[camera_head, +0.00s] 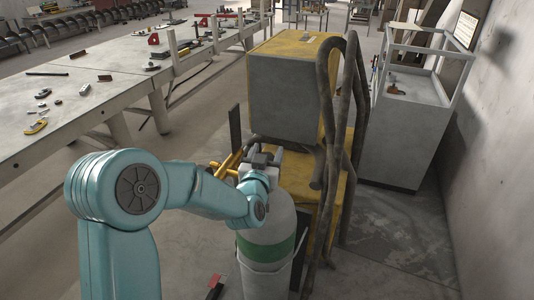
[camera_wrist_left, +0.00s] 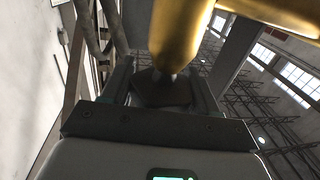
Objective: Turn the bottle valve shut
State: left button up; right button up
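The gas bottle (camera_head: 264,258) is pale grey with a green band and stands upright by the yellow and grey machine. Brass fittings (camera_head: 228,164) show at its top left. My left gripper (camera_head: 264,158) is at the bottle's top, its arm coming in from the left. In the left wrist view, the brass valve body (camera_wrist_left: 181,32) is close ahead. A dark, angular valve knob (camera_wrist_left: 162,90) on its stem fills the space between my left fingers (camera_wrist_left: 162,82), which appear closed on its sides. My gripper hides much of the valve in the head view. My right gripper is not in view.
The yellow and grey machine (camera_head: 290,88) stands just behind the bottle, with thick dark hoses (camera_head: 334,130) hanging at its right. A long workbench (camera_head: 85,98) with tools is at the left. A grey cart (camera_head: 410,120) stands at the right by the wall. Floor at the lower right is clear.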

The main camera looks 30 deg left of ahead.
pick_arm(q)
jog(key=shift+c, duration=1.3)
jog(key=shift+f+b, duration=0.15)
jog(key=shift+b, duration=0.35)
jog(key=m+h+b, duration=0.1)
jog(key=h+b, duration=0.1)
jog(key=b, duration=0.1)
jog(key=m+t+h+b, duration=0.1)
jog(key=m+h+b, duration=0.1)
jog(key=b, duration=0.1)
jog(key=shift+d+f+h, duration=0.15)
jog(key=shift+f+h, duration=0.05)
jog(key=shift+h, duration=0.1)
jog(key=shift+r+m+h+b, duration=0.1)
jog(key=shift+m+h+b, duration=0.3)
jog(key=shift+b, duration=0.2)
jog(key=shift+d+r+m+h, duration=0.2)
jog(key=shift+m+h, duration=0.3)
jog(key=shift+h, duration=0.5)
jog(key=shift+m+h, duration=0.5)
jog(key=shift+h, duration=0.3)
jog(key=shift+d+h, duration=0.1)
jog(key=shift+h, duration=0.2)
jog(key=o, duration=0.9)
jog(key=shift+w, duration=0.1)
jog(key=shift+o, duration=0.2)
